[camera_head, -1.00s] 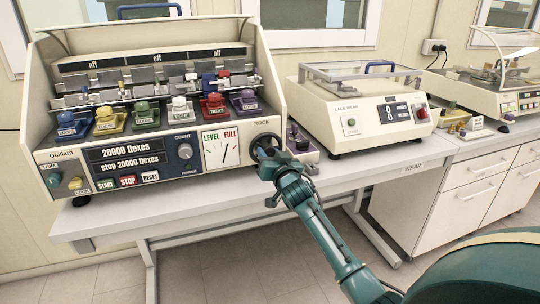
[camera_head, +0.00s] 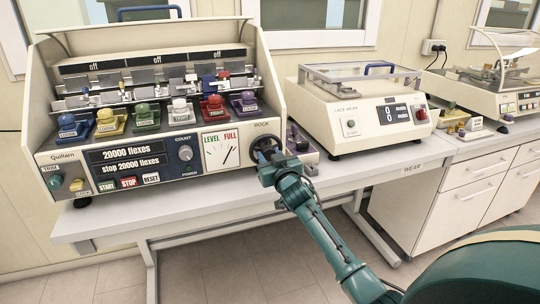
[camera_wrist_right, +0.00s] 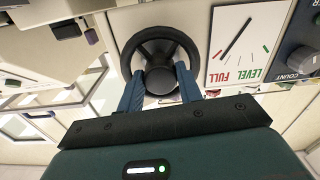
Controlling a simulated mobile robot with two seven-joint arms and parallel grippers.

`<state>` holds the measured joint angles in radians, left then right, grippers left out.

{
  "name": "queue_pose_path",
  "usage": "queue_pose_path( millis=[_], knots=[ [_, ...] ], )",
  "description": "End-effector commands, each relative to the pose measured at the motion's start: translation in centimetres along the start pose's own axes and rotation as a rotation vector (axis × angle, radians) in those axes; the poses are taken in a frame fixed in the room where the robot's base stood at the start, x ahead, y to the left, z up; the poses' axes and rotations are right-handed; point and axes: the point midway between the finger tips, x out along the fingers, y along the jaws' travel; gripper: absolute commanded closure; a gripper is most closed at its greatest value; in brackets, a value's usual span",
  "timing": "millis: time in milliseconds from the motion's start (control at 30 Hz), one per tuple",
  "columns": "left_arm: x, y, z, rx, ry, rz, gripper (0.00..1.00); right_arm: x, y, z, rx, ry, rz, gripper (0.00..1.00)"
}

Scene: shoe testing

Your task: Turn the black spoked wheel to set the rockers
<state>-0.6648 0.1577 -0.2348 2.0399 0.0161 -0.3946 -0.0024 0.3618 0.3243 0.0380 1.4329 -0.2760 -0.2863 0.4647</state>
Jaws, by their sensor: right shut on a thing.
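The black spoked wheel (camera_head: 265,143) sits under the ROCK label at the right end of the cream flex machine's front panel. In the right wrist view the wheel (camera_wrist_right: 160,38) shows a thick rim and a round hub. My right gripper (camera_head: 268,160) is shut on the wheel, its two blue fingers reaching inside the rim on either side of the hub. The LEVEL/FULL gauge (camera_head: 221,150) left of the wheel has a needle slanting up to the right. The metal rockers (camera_head: 150,85) stand in a row above several coloured clamps. My left gripper is not in view.
The displays (camera_head: 125,160) read "20000 flexes" and "stop 20000 flexes". The three signs above the rockers read "off". A LACE WEAR machine (camera_head: 355,105) stands to the right on the same bench (camera_head: 330,180). Floor in front of the bench is clear.

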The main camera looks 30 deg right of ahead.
Motion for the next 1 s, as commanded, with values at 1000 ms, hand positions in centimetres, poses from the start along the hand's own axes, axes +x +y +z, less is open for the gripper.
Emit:
queue_pose_path(
  millis=[1000],
  knots=[
    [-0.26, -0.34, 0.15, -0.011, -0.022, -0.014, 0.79, 0.02, 0.09, -0.14, -0.536, 0.003, 0.000, 0.87]
  ],
)
